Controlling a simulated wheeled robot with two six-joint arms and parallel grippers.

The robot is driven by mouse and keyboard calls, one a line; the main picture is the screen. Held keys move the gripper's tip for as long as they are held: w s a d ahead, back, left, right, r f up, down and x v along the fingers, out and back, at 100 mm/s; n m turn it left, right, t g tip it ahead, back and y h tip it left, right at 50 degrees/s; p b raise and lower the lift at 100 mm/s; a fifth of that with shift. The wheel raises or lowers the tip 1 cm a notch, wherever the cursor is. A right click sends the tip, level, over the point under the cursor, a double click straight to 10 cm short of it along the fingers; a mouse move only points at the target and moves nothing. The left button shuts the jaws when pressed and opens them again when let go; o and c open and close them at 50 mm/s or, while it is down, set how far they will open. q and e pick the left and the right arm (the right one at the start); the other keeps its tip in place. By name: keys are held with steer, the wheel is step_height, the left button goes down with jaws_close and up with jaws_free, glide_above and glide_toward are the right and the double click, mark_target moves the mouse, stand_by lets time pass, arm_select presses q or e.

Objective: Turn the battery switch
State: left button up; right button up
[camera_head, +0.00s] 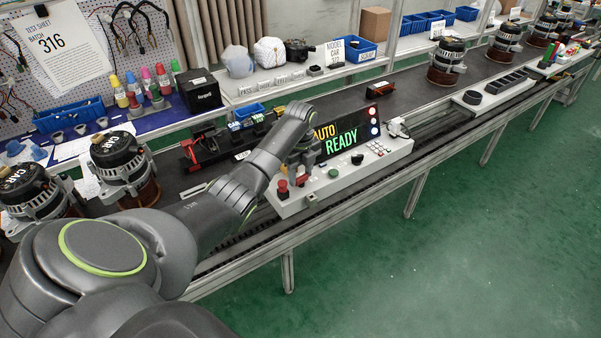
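A white control panel (350,177) stands on the line with a black display reading AUTO and READY (342,143). Its left end carries red controls (283,189), a green button (333,173) and small buttons further right. No label that I can read says which control is the battery switch. My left gripper (299,170) points down over the panel's left part, just beside the red controls. Its fingers are small and partly hidden by my wrist, so I cannot tell whether they touch a control or are open. My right gripper is not in view.
Alternators stand at left (122,165) and further along the line (446,62). A dark red device (203,147) is behind my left forearm. A shelf behind holds blue bins (360,47) and bagged parts. The green floor (450,240) in front is clear.

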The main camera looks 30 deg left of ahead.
arm_select(q)
steer(key=c, duration=0.5)
steer(key=shift+o, duration=0.2)
steer(key=shift+r+m+p, duration=0.1)
steer(key=shift+m+p, duration=0.25)
steer(key=shift+m, duration=0.35)
steer(key=o, duration=1)
